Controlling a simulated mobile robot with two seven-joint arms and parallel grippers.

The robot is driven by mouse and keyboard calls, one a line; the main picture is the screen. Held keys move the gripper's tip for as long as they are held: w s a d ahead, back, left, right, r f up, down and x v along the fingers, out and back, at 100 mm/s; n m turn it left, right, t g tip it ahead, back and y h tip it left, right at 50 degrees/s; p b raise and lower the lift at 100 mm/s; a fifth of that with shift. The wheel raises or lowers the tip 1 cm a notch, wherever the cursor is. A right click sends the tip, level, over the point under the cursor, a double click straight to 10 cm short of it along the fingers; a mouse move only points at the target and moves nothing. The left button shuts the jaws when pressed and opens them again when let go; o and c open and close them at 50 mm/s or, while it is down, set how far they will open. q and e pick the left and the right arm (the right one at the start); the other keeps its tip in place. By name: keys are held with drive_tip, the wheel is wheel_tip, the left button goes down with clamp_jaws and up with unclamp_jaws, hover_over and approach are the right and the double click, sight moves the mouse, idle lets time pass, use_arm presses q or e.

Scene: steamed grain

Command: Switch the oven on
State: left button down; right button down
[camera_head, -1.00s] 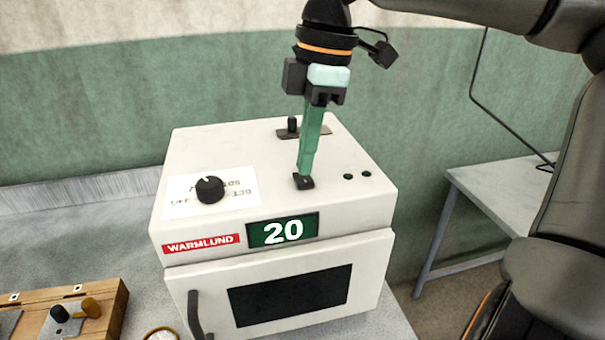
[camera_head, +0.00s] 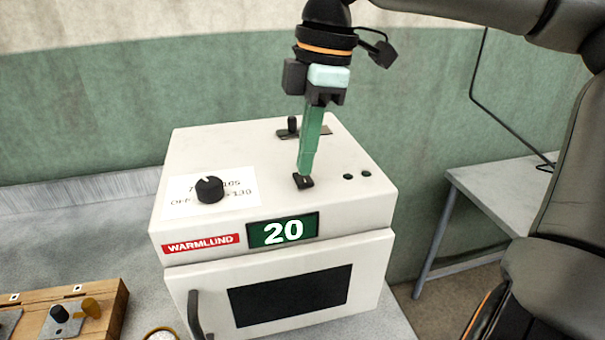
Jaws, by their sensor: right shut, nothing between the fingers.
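The white oven (camera_head: 345,237) stands on the grey bench, with a closed dark-windowed door and a lit green display (camera_head: 283,230) reading 20. A small black rocker switch (camera_head: 304,182) sits on its top, right of the black round knob (camera_head: 209,189). My right gripper (camera_head: 305,172) points down from above, shut and empty, its green fingertips at the switch. They appear to touch the switch or hover just over it; I cannot tell which. The fingertips partly cover the switch. My left gripper is not in view.
A wooden box (camera_head: 112,302) with metal and knob parts lies at the lower left, beside a round dial at the bottom edge. A black slider (camera_head: 292,124) stands at the oven's back. A grey side table (camera_head: 500,195) is at the right.

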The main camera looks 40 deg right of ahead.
sight(307, 181)
drive_tip(key=shift+f+b, duration=0.75)
drive_tip(key=shift+f, duration=0.1)
idle(0.6)
drive_tip(key=shift+r, duration=0.1)
wheel_tip(307, 181, up, 7)
drive_tip(key=p, duration=0.5)
drive_tip(key=shift+p, duration=0.35)
idle(0.4)
